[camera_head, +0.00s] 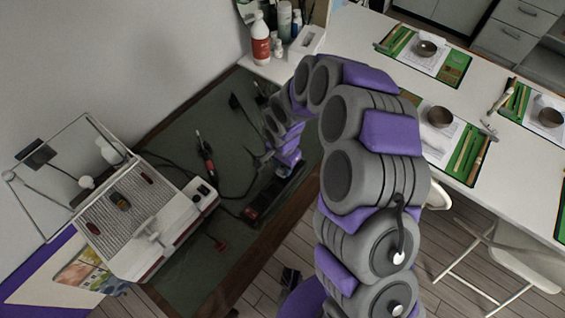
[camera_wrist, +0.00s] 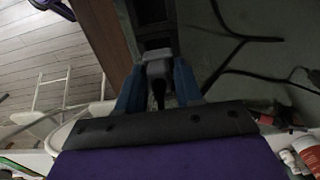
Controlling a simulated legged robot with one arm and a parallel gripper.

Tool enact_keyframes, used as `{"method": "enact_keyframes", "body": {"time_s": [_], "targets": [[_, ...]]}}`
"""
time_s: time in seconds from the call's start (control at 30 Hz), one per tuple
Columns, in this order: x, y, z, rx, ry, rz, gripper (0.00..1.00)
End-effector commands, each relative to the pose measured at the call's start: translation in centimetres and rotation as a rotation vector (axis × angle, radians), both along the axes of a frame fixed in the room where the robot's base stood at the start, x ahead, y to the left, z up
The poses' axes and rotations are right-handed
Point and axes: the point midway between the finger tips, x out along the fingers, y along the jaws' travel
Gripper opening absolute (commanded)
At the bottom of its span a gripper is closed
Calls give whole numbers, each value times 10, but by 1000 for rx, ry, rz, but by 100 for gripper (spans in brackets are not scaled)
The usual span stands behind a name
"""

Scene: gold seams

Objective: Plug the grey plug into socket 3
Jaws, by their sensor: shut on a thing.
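In the wrist view the grey plug (camera_wrist: 158,67) sits between the two blue fingers of my gripper (camera_wrist: 157,80), which are shut on it. Its dark cord runs back toward the wrist. The dark power strip (camera_wrist: 153,12) lies just beyond the plug, which is lined up with it and close to or touching its near part. I cannot tell whether the plug is inserted. In the head view the strip (camera_head: 257,211) lies on the green mat, with my gripper (camera_head: 284,166) over its far end. My arm hides the plug there, and socket numbers are unreadable.
A white machine (camera_head: 150,215) stands left of the strip. A soldering iron (camera_head: 207,158), black cords and a red plug (camera_head: 219,244) lie on the mat (camera_head: 200,125). Bottles (camera_head: 262,38) stand at the back. A white table (camera_head: 460,110) is at right.

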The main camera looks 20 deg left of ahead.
Motion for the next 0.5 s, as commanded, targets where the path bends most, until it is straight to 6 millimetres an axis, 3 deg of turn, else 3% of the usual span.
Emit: {"method": "enact_keyframes", "body": {"time_s": [0.2,0.5], "targets": [[0,0,-20,1,-1,1,4],[0,0,-29,1,-3,2,4]]}}
